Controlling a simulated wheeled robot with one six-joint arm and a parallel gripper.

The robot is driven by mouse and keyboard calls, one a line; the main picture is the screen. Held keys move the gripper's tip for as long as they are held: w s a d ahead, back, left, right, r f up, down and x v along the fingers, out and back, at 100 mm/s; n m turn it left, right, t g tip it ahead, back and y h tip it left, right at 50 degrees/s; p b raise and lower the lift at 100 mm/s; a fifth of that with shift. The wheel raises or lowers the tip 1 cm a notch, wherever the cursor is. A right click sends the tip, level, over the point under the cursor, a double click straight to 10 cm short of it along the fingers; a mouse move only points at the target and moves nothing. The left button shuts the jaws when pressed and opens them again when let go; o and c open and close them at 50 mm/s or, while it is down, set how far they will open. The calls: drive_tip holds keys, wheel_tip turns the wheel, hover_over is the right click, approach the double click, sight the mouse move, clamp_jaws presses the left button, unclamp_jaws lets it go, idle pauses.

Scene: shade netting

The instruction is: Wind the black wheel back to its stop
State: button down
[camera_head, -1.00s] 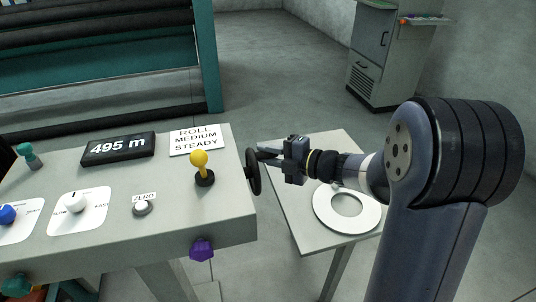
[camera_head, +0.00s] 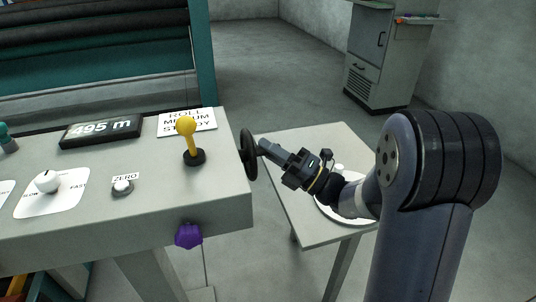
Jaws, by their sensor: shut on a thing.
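The black wheel (camera_head: 247,154) stands upright on the right side of the grey control console (camera_head: 219,190). My gripper (camera_head: 267,149) comes to it from the right, with its fingers at the wheel's right side. The gripper is shut on the wheel or on its handle; the fingers hide the exact point of contact. My arm reaches in from the right of the view.
The console carries a yellow-knobbed lever (camera_head: 188,139), a display (camera_head: 100,130) reading 495 m and a ZERO button (camera_head: 122,187). A purple knob (camera_head: 188,236) is on its front. A side table (camera_head: 303,222) with a white ring stands below my arm.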

drive_tip(key=f+n+g+y+b, duration=0.1)
drive_tip(key=n, duration=0.1)
drive_tip(key=f+n+g+y+b, duration=0.1)
drive_tip(key=n+b, duration=0.1)
drive_tip(key=s+n+g+y+b, duration=0.1)
drive_tip(key=n+g+y+b, duration=0.1)
drive_tip(key=n, duration=0.1)
drive_tip(key=shift+d+f, duration=0.1)
drive_tip(key=shift+f, duration=0.3)
drive_tip(key=n+g+b, duration=0.2)
drive_tip(key=n+g+y+b, duration=0.1)
drive_tip(key=n+b, duration=0.1)
drive_tip(key=b, duration=0.1)
drive_tip(key=shift+f+n+g+y, duration=0.3)
drive_tip(key=shift+f+g, duration=0.1)
drive_tip(key=shift+n+b, duration=0.3)
drive_tip(key=shift+b, duration=0.1)
drive_tip(key=shift+n+g+b, duration=0.5)
drive_tip(key=shift+g, duration=0.2)
drive_tip(key=shift+r, duration=0.1)
drive_tip(key=c, duration=1.3)
unclamp_jaws()
drive_tip(key=shift+r, duration=0.15)
